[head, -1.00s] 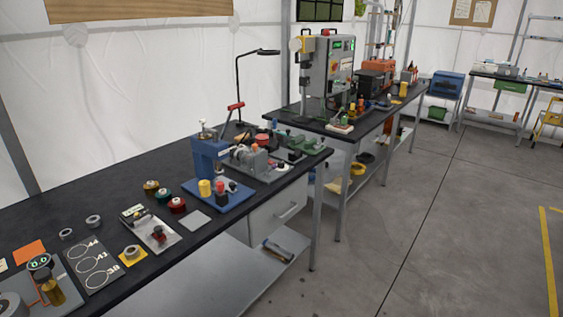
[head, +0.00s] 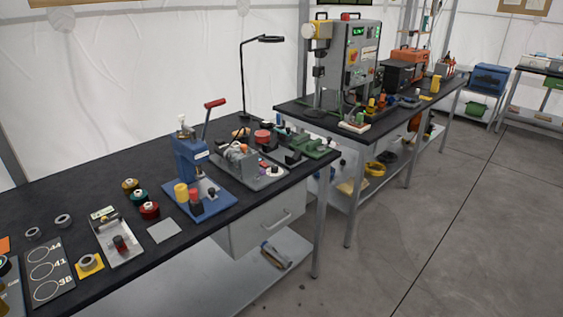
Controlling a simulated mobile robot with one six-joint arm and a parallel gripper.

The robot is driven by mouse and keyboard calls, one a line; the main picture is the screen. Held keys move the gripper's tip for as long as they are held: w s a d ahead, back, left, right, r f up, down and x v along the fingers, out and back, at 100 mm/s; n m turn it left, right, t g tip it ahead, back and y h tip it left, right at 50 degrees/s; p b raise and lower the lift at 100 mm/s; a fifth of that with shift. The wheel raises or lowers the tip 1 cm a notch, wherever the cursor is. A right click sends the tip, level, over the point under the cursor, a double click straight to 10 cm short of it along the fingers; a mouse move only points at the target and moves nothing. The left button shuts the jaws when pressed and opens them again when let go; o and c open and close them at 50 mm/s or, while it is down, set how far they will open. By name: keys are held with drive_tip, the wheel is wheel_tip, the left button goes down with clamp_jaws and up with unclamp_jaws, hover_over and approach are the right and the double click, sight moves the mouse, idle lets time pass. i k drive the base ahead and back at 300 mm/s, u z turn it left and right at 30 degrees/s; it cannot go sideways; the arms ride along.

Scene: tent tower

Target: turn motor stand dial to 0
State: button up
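A grey machine on a flat grey base (head: 243,158), which looks like the motor stand, sits near the right end of the near black bench, just right of a blue lever press. Small coloured parts, red and purple, show at the right front of its base. A dial and its marks are too small to make out, so its setting cannot be told. My gripper is not in this view.
The near bench (head: 92,178) also holds the blue lever press (head: 190,160) with a red handle, several spools, a green vise-like tool (head: 312,147) and a black desk lamp (head: 242,75). A second bench with a tall grey machine (head: 350,60) stands behind. The floor (head: 440,240) at right is clear.

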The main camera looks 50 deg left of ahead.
sight(273, 168)
drive_tip(key=i, duration=3.2)
drive_tip(key=z, duration=0.5)
drive_tip(key=k, duration=0.15)
drive_tip(key=u, duration=2.65)
